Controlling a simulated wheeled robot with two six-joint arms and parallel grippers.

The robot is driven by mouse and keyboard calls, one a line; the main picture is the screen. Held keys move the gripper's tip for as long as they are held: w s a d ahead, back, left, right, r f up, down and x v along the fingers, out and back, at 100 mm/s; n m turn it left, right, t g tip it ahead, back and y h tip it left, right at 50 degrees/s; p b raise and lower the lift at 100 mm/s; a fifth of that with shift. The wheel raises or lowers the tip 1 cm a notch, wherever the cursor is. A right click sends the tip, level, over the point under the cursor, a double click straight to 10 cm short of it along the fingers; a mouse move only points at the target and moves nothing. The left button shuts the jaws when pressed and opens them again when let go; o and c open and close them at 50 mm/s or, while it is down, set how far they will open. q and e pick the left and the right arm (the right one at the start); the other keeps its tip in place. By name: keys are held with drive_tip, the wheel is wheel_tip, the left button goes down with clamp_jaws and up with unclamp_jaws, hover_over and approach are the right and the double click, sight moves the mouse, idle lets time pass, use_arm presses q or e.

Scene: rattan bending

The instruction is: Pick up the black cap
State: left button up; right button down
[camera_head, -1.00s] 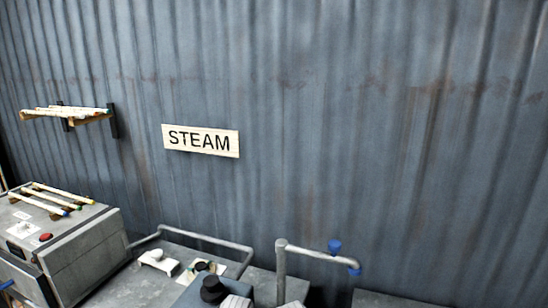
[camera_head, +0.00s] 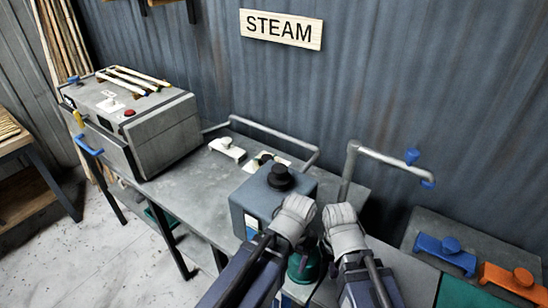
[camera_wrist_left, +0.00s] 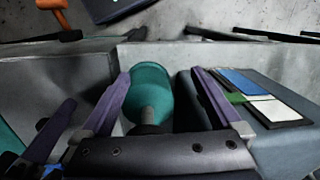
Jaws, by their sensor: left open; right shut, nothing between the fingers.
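The black cap (camera_head: 280,177) sits on top of a blue-grey box (camera_head: 246,202) on the workbench. My left gripper shows in the left wrist view (camera_wrist_left: 160,80), with its purple fingers apart and a green rounded object (camera_wrist_left: 150,90) seen between them; I cannot tell whether they touch it. In the head view, the grey-jointed left arm stands just in front of the box, and its fingertips are hidden. My right gripper (camera_head: 343,228) is shut and empty, to the right of the box; its fingertips are hard to make out.
A bent grey pipe with blue knobs (camera_head: 412,156) rises behind my right arm. A grey steam box (camera_head: 165,137) with sticks on top stands at the left. A white fixture (camera_head: 227,148) is on the bench. Blue (camera_head: 445,254) and orange (camera_head: 512,278) clamps lie at the right.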

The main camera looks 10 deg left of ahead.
use_arm(q)
drive_tip(key=w+a+r+n+t+h+p, duration=0.1)
drive_tip(key=w+a+r+p, duration=0.25)
drive_tip(key=r+p, duration=0.4)
drive_tip(key=w+a+r+n+p, duration=0.1)
drive_tip(key=w+a+r+p, duration=0.1)
drive_tip(key=a+r+p, duration=0.35)
drive_tip(key=m+t+h+p, duration=0.2)
drive_tip(key=m+t+p, duration=0.1)
approach(279, 168)
wheel_tip(279, 168, down, 3)
drive_tip(key=shift+w+d+f+b, duration=0.35)
drive_tip(key=shift+d+b, duration=0.15)
drive_tip(key=shift+b, duration=0.1)
drive_tip(key=b+x, duration=0.6)
drive_tip(key=shift+w+f, duration=0.3)
drive_tip(key=shift+r, duration=0.1)
